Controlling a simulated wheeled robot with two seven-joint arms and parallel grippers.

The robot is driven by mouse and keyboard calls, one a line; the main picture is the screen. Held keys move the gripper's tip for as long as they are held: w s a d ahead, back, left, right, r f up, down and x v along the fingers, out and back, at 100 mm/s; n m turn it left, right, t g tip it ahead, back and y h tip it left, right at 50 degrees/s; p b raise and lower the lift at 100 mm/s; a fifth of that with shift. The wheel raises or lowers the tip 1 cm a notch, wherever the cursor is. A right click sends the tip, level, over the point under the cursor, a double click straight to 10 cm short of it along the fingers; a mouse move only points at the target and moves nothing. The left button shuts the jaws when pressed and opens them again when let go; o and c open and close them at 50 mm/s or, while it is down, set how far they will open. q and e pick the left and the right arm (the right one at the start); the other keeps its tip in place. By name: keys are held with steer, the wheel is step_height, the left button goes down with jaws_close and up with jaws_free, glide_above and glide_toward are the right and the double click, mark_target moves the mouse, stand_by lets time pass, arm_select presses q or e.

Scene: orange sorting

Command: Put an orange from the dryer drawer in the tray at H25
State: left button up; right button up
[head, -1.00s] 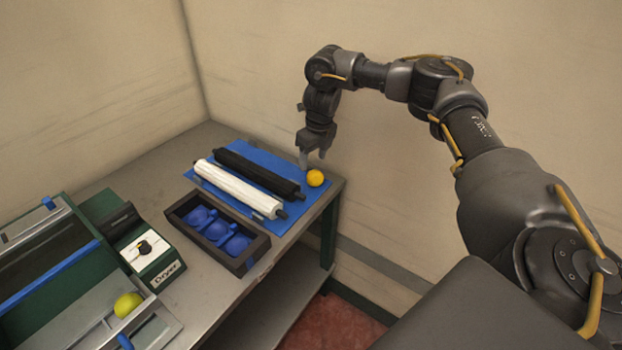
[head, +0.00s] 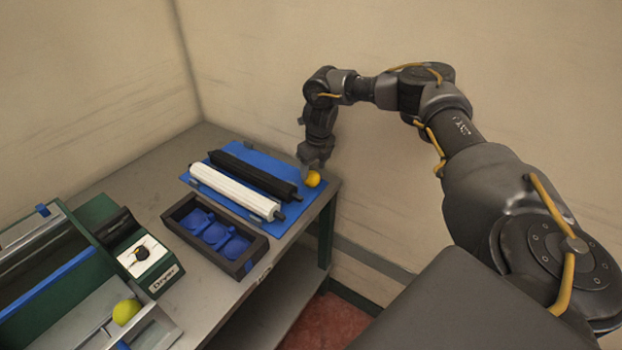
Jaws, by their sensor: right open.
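A yellow-green fruit (head: 126,311) lies in the drawer (head: 88,318) of the green dryer (head: 150,262) at the lower left. An orange fruit (head: 313,179) lies on the blue mat (head: 305,209) near the table's right end. My right gripper (head: 309,171) points down right at the orange fruit, open, with its fingers partly overlapping it in the picture. I cannot tell whether they touch it. The black tray (head: 254,253) with blue cups stands in front of the mat. No H25 label is readable. My left gripper is not in view.
A white roller (head: 235,192) and a black roller (head: 250,173) lie side by side on the mat. The grey table (head: 150,172) has bare room behind the dryer. Walls stand close behind and to the right.

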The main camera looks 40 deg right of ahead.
mark_target(312, 173)
steer(key=f, duration=0.2)
steer(key=f+p, duration=0.1)
steer(key=f, duration=0.1)
steer(key=shift+w+f, duration=0.1)
steer(key=shift+w, duration=0.25)
steer(key=shift+c, duration=0.3)
steer(key=c, duration=0.8)
steer(key=shift+o, duration=0.2)
